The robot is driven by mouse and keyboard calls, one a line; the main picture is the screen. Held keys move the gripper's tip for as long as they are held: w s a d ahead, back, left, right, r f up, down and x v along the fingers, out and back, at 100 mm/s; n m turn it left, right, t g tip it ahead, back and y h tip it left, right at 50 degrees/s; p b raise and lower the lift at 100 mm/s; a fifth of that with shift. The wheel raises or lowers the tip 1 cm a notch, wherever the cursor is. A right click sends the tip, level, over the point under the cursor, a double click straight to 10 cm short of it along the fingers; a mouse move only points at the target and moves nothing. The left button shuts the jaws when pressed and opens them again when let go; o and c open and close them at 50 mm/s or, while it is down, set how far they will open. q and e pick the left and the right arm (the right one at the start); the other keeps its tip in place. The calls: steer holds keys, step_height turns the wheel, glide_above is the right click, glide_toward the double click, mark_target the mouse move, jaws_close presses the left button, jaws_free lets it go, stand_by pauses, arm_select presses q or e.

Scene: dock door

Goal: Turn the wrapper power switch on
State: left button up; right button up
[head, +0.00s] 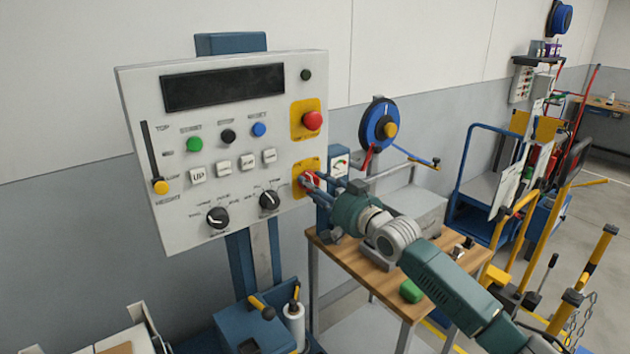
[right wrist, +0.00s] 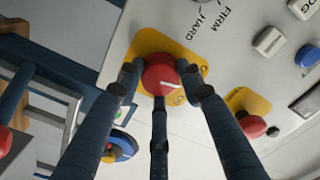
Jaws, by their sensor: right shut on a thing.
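The wrapper control panel (head: 225,150) faces me on a blue post. The red power switch (head: 310,181) sits on the lower yellow plate (head: 299,166) at the panel's right edge. My right gripper (head: 312,184) is at this switch, its fingers around the red knob. In the right wrist view the fingers (right wrist: 160,82) close on the red knob (right wrist: 160,75) from both sides, with a third finger below. A white mark on the knob points slantwise. The panel's black display (head: 223,87) is dark. My left gripper is not in view.
A red mushroom button (head: 313,120) on a yellow plate sits just above the switch. Black dials (head: 217,217) and white push buttons (head: 197,175) are to its left. A wooden-topped table (head: 360,268) with a green object (head: 411,292) stands under my right arm.

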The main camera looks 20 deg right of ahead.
steer(key=m+p, duration=0.4)
steer(key=m, duration=0.7)
steer(key=shift+m, duration=0.4)
stand_by(0.3)
steer(key=o, duration=1.2)
steer(key=v, duration=1.2)
